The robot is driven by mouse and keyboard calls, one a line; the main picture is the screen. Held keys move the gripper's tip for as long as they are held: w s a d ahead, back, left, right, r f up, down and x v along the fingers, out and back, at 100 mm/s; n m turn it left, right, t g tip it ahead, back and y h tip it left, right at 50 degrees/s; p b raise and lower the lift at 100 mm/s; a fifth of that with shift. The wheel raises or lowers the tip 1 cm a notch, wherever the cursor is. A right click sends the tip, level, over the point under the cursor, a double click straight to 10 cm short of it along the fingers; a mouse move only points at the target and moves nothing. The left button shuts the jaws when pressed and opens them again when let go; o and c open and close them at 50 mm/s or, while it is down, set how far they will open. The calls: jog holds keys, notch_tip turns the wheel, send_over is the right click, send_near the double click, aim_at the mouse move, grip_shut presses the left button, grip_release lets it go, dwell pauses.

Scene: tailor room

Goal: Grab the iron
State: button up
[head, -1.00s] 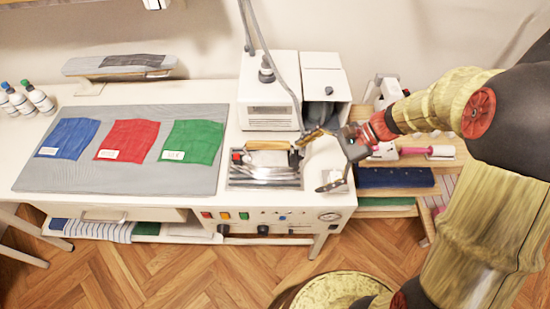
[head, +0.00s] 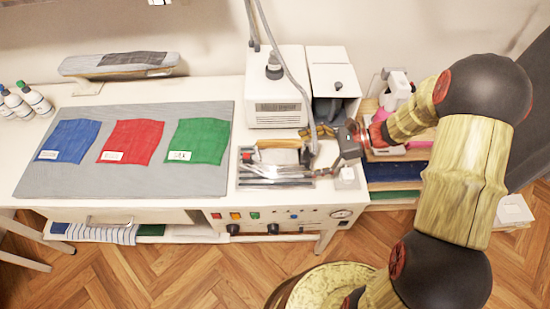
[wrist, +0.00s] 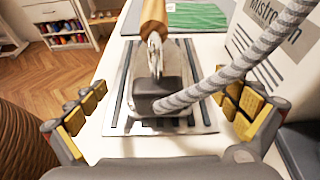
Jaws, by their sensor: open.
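The iron (head: 277,158) rests on its metal stand (head: 245,183) at the right end of the white table. In the wrist view the iron's wooden handle (wrist: 153,17) points away from me and its black rear end (wrist: 160,93) faces me. A grey braided hose (wrist: 232,75) runs from the rear up to the right. My gripper (wrist: 165,98) is open, with its yellow-padded fingers to either side of the iron's rear and nothing between them in contact. In the head view my gripper (head: 314,154) is just right of the iron, partly blending with white surfaces behind.
A white steam box (head: 277,110) stands behind the iron, with the hose rising past it. Blue, red and green cloths (head: 196,141) lie on a grey board (head: 120,180) to the left. A shelf with pink items (head: 418,146) is at the right.

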aim_at(281, 159)
jog(key=b+x, duration=0.3)
jog(key=x, duration=0.4)
jog(key=shift+s+a, duration=0.15)
jog(key=shift+a, duration=0.25)
jog(key=c, duration=0.4)
jog(key=shift+s, duration=0.1)
jog(key=c, duration=1.8)
jog(key=shift+r, duration=0.15)
